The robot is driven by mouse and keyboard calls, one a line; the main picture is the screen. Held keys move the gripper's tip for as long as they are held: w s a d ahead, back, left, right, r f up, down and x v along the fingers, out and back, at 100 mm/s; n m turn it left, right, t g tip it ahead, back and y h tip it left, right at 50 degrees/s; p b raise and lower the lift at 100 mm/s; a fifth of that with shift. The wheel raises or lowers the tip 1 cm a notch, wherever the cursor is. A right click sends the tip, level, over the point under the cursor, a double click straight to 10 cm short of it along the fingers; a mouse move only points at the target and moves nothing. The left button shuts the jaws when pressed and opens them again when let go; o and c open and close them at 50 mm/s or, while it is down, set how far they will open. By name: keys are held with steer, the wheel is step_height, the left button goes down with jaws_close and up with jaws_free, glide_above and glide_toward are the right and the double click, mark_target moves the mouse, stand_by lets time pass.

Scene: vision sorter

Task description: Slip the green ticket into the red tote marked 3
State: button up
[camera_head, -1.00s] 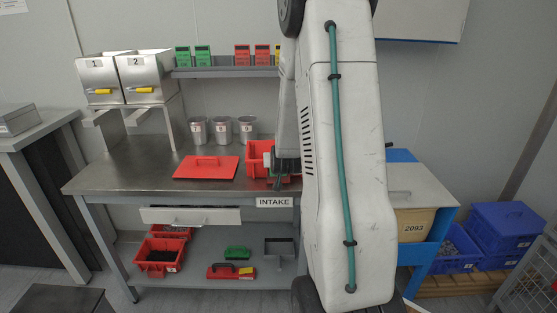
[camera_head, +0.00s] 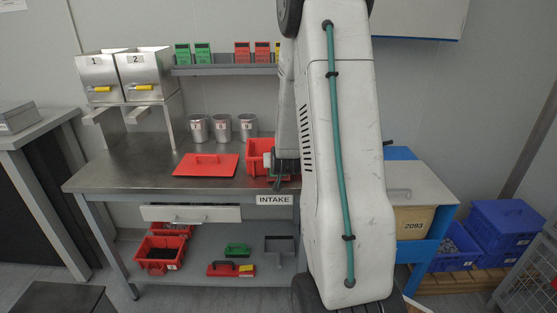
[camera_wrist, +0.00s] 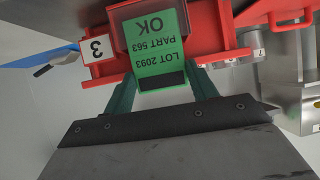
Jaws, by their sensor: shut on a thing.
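The green ticket (camera_wrist: 160,62), printed LOT 2093 PART 563 OK, shows upside down in the wrist view. My gripper (camera_wrist: 162,88) is shut on its dark-edged end, with one teal finger at each side. The ticket's OK end overlaps the grey holder (camera_wrist: 122,22) on the front of the red tote (camera_wrist: 228,22), whose white tag (camera_wrist: 97,48) reads 3. I cannot tell how deep the ticket sits in the holder. In the head view the red tote (camera_head: 254,153) stands on the bench, partly hidden by my arm; the ticket is mostly hidden there.
A red lid (camera_head: 206,165) lies on the bench (camera_head: 135,165) left of the tote. Several metal cups (camera_head: 221,128) stand behind. Green and red cards (camera_head: 202,53) stand on the shelf above. A blue-framed cabinet (camera_head: 415,190) is to the right.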

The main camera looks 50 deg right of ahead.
steer(key=o, duration=0.9)
steer(key=shift+r, duration=3.95)
